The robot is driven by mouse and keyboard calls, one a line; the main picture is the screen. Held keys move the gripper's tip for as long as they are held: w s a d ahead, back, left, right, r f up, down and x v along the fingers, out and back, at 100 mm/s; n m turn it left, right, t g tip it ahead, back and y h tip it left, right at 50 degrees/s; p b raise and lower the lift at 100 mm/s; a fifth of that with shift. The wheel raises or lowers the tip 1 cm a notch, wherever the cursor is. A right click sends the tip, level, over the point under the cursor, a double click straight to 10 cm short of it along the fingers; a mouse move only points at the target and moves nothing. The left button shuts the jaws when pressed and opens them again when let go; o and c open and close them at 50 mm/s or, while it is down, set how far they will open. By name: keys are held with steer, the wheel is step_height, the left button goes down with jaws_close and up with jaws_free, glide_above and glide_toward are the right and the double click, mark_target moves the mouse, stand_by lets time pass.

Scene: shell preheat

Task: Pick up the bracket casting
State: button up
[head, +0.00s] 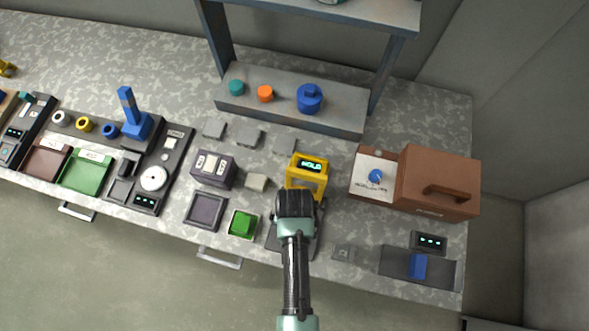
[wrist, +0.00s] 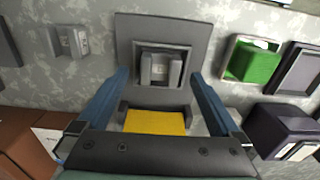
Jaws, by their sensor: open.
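A small grey piece with upright side walls, which looks like the bracket casting (wrist: 160,70), sits in a square nest on a dark plate (wrist: 135,28) in the wrist view. My gripper (wrist: 160,76) is open above the plate, its two blue fingers on either side of the piece in the picture. I see no contact; the height gap is hard to judge. In the head view my gripper (head: 294,212) hides the piece and most of the plate. A yellow unit (head: 307,175) with a lit "HOLD" display stands at the plate's far end.
A similar grey piece (wrist: 74,42) lies on the counter, to the right of my gripper in the head view (head: 343,253). A green tray (head: 232,232), a dark block-shaped unit (head: 213,168) and a brown box (head: 440,180) stand nearby. A shelf (head: 340,118) rises behind.

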steer(key=shift+f, duration=0.75)
steer(key=shift+c, duration=0.2)
jaws_close()
steer(key=shift+r, duration=0.15)
